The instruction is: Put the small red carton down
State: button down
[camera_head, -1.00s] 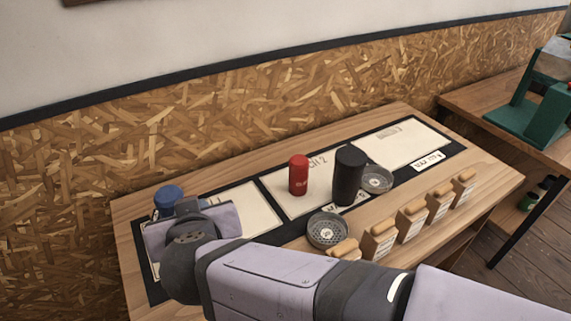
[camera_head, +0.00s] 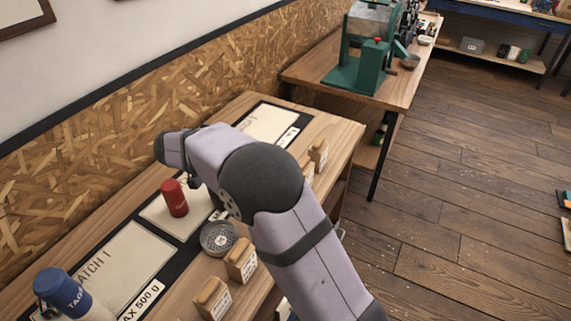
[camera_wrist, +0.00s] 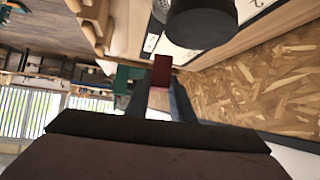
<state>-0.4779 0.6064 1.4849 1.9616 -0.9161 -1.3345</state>
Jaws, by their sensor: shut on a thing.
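In the wrist view, the small red carton (camera_wrist: 161,72) is a dark red block between the two dark fingertips of my gripper (camera_wrist: 157,88). My gripper is shut on it. A pale pinkish patch shows between the fingers below it. The carton seems to be above the bench, but I cannot tell its height. In the head view my arm hides the carton, and the gripper's fingers cannot be made out clearly.
A red canister (camera_head: 174,200) stands on a pale panel beside my arm. A mesh dish (camera_head: 219,239) and wooden-topped blocks (camera_head: 240,262) line the front. A blue-capped jar (camera_head: 64,290) stands at left. A black cylinder (camera_wrist: 203,22) looms close in the wrist view.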

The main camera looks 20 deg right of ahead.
jog(key=w+d+f+m+g+h+p, duration=0.1)
jog(key=w+d+m+g+h, duration=0.15)
jog(key=d, duration=0.75)
jog(key=w+d+f+m+g+h+p, duration=0.1)
jog(key=d+f+m, duration=0.15)
jog(key=d, duration=0.65)
jog(key=w+a+f+n+t+y+b, duration=0.1)
jog(key=w+f+n+t+y+b, duration=0.1)
jog(key=b, duration=0.7)
jog(key=shift+w+a+f+n, duration=0.15)
jog(key=shift+w+f+n, duration=0.35)
jog(key=shift+w+f, duration=0.95)
jog(key=shift+s+f, duration=0.15)
jog(key=shift+f, duration=0.05)
jog(key=shift+f+b, duration=0.3)
jog(key=shift+f, duration=4.65)
jog(key=shift+f, duration=0.1)
jog(key=c, duration=1.5)
grip_release()
jog(key=shift+c, duration=0.2)
